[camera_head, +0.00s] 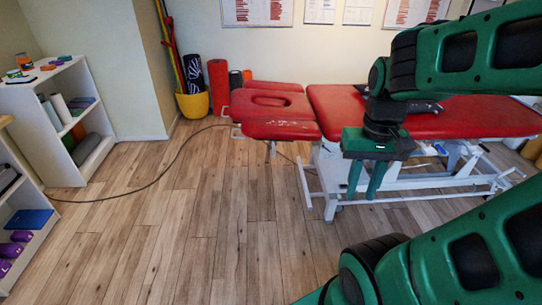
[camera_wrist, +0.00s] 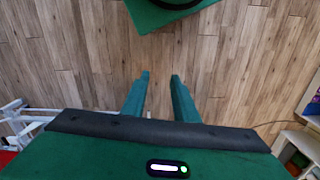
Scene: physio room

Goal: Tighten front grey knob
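My gripper (camera_head: 366,186) hangs pointing down in front of the red treatment table (camera_head: 465,118). Its two green fingers are apart with nothing between them. In the wrist view the open fingers (camera_wrist: 160,78) point over bare wooden floor. I cannot make out a grey knob in either view. The table has a red headrest section (camera_head: 280,131) at its left end and a white metal frame (camera_head: 330,180) below. My arm and gripper hide part of the table's near side. A piece of the white frame (camera_wrist: 18,125) shows at the left of the wrist view.
A black cable (camera_head: 150,182) curves across the wooden floor (camera_head: 190,235). White shelves (camera_head: 35,125) with rolls and small items stand at the left. A yellow pot (camera_head: 193,105) and upright rolls stand by the back wall. Open floor lies left of my gripper.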

